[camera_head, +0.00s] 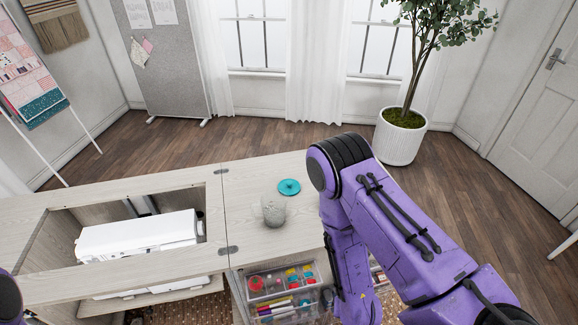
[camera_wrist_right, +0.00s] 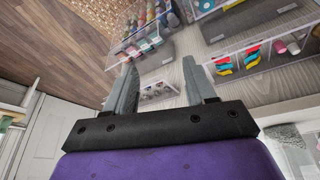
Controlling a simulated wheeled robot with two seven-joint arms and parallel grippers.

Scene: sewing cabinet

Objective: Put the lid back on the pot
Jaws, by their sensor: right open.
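A grey, rough-textured pot (camera_head: 273,208) stands upright on the right part of the pale wooden cabinet top (camera_head: 250,179). A teal round lid (camera_head: 289,187), with a small knob in its middle, lies on the cabinet top just behind the pot, apart from it or nearly so. My right arm is to the right of both, and its gripper is hidden in the head view. In the right wrist view my right gripper (camera_wrist_right: 160,88) is open, with nothing between its fingers. My left gripper is not in view.
A white sewing machine (camera_head: 138,236) sits in the cabinet's opening at left. Below the top, an open drawer with clear trays (camera_head: 284,290) holds colourful supplies; trays (camera_wrist_right: 244,60) also show in the wrist view. A potted tree (camera_head: 401,137) stands behind at right.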

